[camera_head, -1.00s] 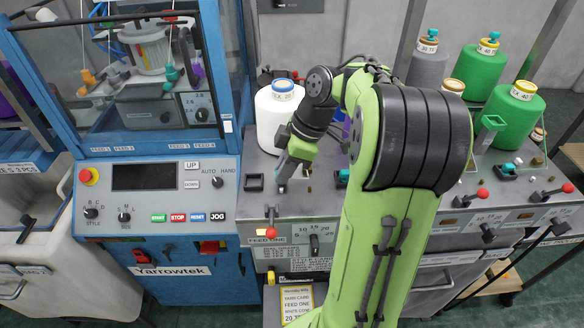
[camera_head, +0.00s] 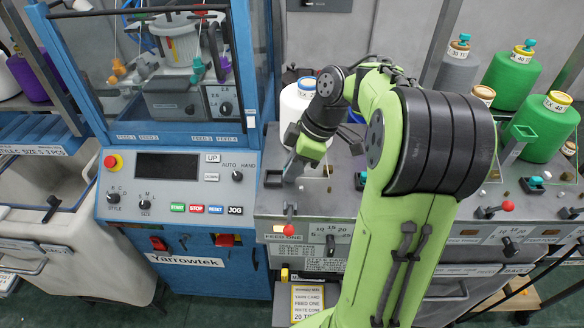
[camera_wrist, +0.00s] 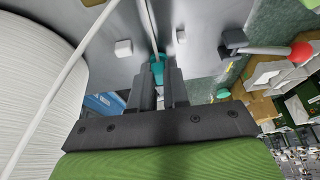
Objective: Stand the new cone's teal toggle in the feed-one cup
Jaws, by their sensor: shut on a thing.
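The new white cone (camera_head: 293,106), with a blue ring on top, stands on the grey deck behind my gripper. It also fills the left of the wrist view (camera_wrist: 35,85). My gripper (camera_head: 289,178) points down just above the deck, in front of the cone. In the wrist view, the teal toggle (camera_wrist: 157,72) is between my shut fingertips (camera_wrist: 160,82), with a pale strand running up from it. The feed-one cup (camera_head: 273,178), a black square holder, is just left of my fingertips and looks empty. The toggle is hidden in the head view.
A red-knobbed lever (camera_head: 290,207) stands in front, above the FEED ONE label (camera_head: 283,237). Another cup with a teal toggle (camera_head: 361,180) is to the right, partly behind my arm. Green cones (camera_head: 548,127) stand far right.

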